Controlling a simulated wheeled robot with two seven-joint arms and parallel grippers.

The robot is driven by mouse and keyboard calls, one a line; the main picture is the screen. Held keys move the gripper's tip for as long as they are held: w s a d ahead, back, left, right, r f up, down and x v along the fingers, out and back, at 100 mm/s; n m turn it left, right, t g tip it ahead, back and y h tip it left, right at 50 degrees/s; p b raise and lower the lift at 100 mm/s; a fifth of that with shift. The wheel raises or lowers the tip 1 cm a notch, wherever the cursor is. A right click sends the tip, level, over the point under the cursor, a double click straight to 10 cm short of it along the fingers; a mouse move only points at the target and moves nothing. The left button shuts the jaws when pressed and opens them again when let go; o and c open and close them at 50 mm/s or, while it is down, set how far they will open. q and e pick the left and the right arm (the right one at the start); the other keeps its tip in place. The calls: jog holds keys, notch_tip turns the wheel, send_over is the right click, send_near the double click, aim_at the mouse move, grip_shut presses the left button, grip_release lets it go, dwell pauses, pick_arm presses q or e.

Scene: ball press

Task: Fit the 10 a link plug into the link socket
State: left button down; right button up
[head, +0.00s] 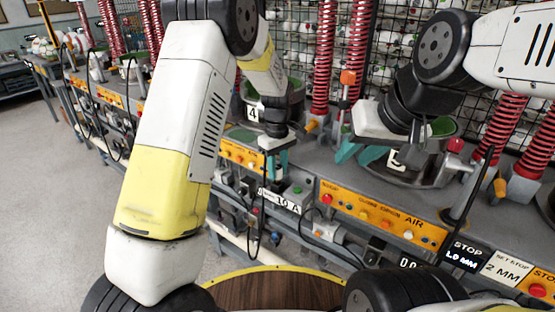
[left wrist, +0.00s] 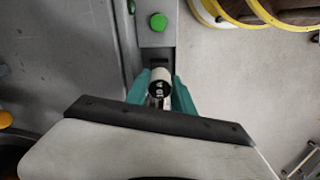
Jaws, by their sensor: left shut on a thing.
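The link plug (left wrist: 159,88) is a small white cylinder with a dark end marked 10 A. In the left wrist view it sits between the teal fingers of my left gripper (left wrist: 160,96), which is shut on it. In the head view my left gripper (head: 273,168) points down at the front edge of the bench, and the plug is hard to make out there. A grey box with a green button (left wrist: 158,22) lies just beyond the plug. A 10 A label (head: 287,204) is below the gripper. The socket opening cannot be made out clearly. My right gripper (head: 372,152) has its teal fingers apart.
An orange AIR control panel (head: 382,217) with several buttons runs along the bench front. A round pot (head: 437,165) is beside my right gripper. Red springs (head: 357,45) stand behind. A black cable (head: 258,235) hangs below the left gripper. A round wooden top with a yellow rim (head: 270,290) is nearest.

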pick_arm(q)
jog(key=shift+f, duration=0.15)
jog(key=shift+f, duration=0.25)
jog(key=shift+f, duration=0.15)
jog(key=c, duration=1)
grip_release()
notch_tip(320, 180, up, 7)
jog(key=shift+r, duration=0.45)
